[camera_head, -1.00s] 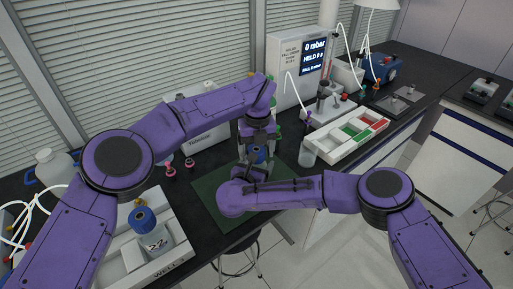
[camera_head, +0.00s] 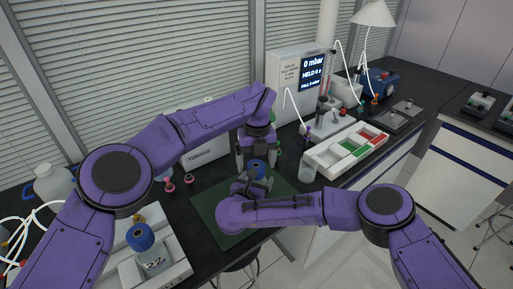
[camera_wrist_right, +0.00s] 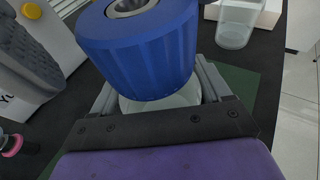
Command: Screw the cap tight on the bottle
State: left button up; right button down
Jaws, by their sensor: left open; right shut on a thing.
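A clear bottle (camera_wrist_right: 185,97) with a ribbed blue cap (camera_wrist_right: 150,57) stands upright in my right gripper, over the green mat (camera_head: 207,205). In the head view the blue cap (camera_head: 258,166) shows just below my left gripper (camera_head: 257,160). That gripper points down with its fingers apart, one on each side above the cap. My right gripper (camera_head: 256,184) is shut on the bottle's body from the front, its jaws showing below the cap in the wrist view. Most of the bottle is hidden by my right wrist. Whether the cap is fully seated cannot be told.
A second blue-capped bottle (camera_head: 152,256) marked 22 stands in a pale rack at the front left. An empty clear beaker (camera_head: 307,169) and a white tray (camera_head: 322,158) with red and green compartments stand to the right. A pressure device (camera_head: 287,72) is behind.

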grip_release()
pick_arm(q)
notch_tip(320, 180, up, 7)
jog(key=b, duration=0.3)
jog(key=shift+d, duration=0.1)
pick_arm(e)
jog(key=v, duration=1)
jog(key=shift+s+r, duration=0.15)
jog(key=shift+s, duration=0.05)
jog(key=shift+a, duration=0.1)
